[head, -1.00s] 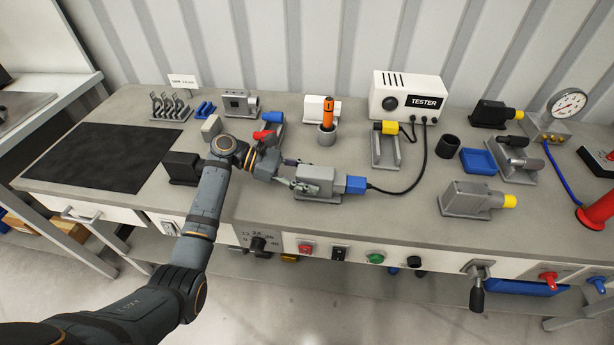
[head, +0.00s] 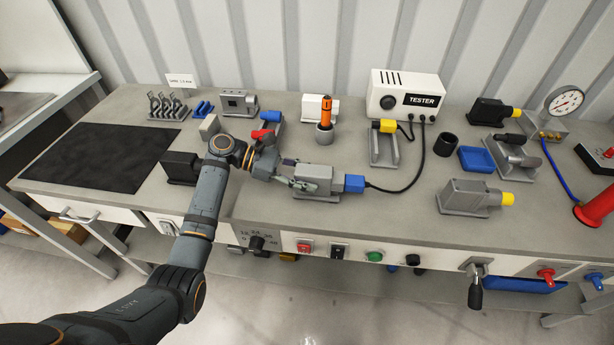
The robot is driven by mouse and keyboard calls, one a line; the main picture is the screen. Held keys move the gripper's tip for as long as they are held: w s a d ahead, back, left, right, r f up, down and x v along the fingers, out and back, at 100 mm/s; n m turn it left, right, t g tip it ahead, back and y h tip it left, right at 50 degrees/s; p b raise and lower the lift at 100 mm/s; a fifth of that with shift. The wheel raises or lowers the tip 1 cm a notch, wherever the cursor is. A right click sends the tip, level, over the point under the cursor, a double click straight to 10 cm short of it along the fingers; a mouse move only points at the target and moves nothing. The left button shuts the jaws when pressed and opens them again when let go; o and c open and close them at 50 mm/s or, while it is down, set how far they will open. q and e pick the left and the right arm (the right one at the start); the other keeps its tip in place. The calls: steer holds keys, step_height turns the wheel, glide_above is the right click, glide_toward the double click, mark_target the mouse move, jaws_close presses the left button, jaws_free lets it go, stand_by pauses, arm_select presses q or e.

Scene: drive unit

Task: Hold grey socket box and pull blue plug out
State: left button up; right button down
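The grey socket box (head: 316,174) sits on the bench near the front edge, at the middle of the head view. The blue plug (head: 355,183) is in its right end, with a black cable running from it to the tester. My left gripper (head: 292,176) is at the left end of the box, with its fingers beside the box's far and near sides. Whether the fingers press on the box or stand slightly apart is too small to tell. My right gripper is not in view.
The white tester (head: 405,95) stands behind to the right. A yellow plug in a grey cradle (head: 386,150) and an orange-handled tool in a cup (head: 325,134) are behind the box. Another grey box with a yellow plug (head: 470,198) lies to the right. Bench between them is clear.

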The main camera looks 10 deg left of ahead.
arm_select(q)
steer(key=o, duration=0.4)
steer(key=shift+o, duration=0.2)
steer(key=v, duration=1.2)
